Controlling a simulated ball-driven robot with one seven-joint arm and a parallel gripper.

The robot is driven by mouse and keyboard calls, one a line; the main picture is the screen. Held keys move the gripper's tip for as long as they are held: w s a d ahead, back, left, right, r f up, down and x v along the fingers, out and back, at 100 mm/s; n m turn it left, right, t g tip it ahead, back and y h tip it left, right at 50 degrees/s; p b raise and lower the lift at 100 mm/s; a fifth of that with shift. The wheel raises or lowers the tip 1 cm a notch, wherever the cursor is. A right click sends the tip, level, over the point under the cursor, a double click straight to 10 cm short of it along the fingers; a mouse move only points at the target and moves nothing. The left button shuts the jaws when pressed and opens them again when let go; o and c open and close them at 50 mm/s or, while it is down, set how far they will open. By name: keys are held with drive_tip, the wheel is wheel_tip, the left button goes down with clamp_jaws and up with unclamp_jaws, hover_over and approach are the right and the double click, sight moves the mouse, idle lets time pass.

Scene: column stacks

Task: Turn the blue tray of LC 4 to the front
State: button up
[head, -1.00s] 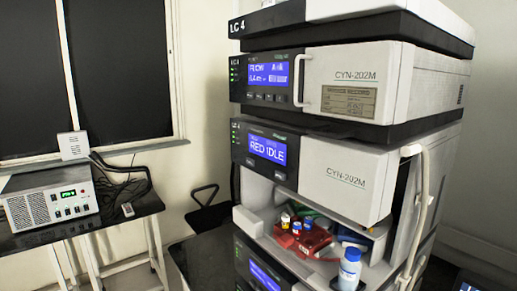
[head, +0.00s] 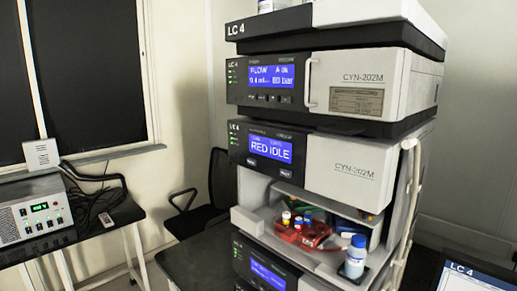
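The LC 4 stack (head: 335,75) stands right of centre. One of its modules has a blue display (head: 264,146) that reads "RED IDLE". Below that module's front panel is an open compartment. A red tray (head: 311,237) with several small capped vials sits at its front. A white bottle with a blue cap (head: 355,259) stands at the compartment's front right. My gripper is not in view.
A lit screen (head: 462,279) marked LC 4 is at the lower right. A bench with a grey instrument (head: 33,209) is at the left, and a dark chair (head: 214,195) is behind the stack.

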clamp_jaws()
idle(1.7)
